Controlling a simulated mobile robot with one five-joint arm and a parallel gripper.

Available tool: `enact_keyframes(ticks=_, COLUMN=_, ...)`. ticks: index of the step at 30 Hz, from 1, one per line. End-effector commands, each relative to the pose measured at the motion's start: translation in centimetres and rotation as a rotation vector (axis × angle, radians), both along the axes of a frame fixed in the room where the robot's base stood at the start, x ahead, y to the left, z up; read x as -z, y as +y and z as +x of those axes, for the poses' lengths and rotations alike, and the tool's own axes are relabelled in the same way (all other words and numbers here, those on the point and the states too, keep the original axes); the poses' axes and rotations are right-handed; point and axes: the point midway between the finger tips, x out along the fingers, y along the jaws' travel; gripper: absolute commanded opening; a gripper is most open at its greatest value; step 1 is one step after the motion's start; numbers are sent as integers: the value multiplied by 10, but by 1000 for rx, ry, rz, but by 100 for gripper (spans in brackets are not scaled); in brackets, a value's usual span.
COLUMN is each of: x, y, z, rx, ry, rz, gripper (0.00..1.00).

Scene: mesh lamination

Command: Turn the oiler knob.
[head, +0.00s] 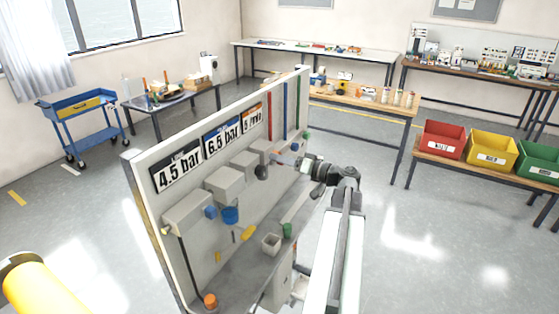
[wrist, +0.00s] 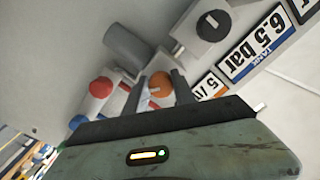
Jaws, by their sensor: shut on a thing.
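The orange knob, likely the oiler knob (wrist: 160,86), shows between the two dark fingers of my gripper (wrist: 158,77) in the wrist view. It sits on a pale housing on the upright panel. The fingers are shut on it, one on each side. In the head view my gripper (head: 283,160) reaches the far part of the panel (head: 150,185) from the right. There the knob is too small and covered to make out clearly. The orange-topped "5 /min" sign (head: 252,118) hangs on the panel near my gripper.
A dark round knob (head: 262,173) and pale boxes (head: 225,184) lie nearer along the panel. A red-capped part (wrist: 100,87) and a grey cylinder (wrist: 126,43) flank the fingers in the wrist view. Open floor (head: 420,235) lies to the right.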

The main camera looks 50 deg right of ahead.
Motion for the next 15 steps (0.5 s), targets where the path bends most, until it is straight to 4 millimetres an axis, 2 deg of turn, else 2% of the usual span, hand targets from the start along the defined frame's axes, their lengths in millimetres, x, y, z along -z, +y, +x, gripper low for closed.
enact_keyframes(ticks=15, x=1, y=1, z=0, rx=0, ry=28, rz=104, gripper=0)
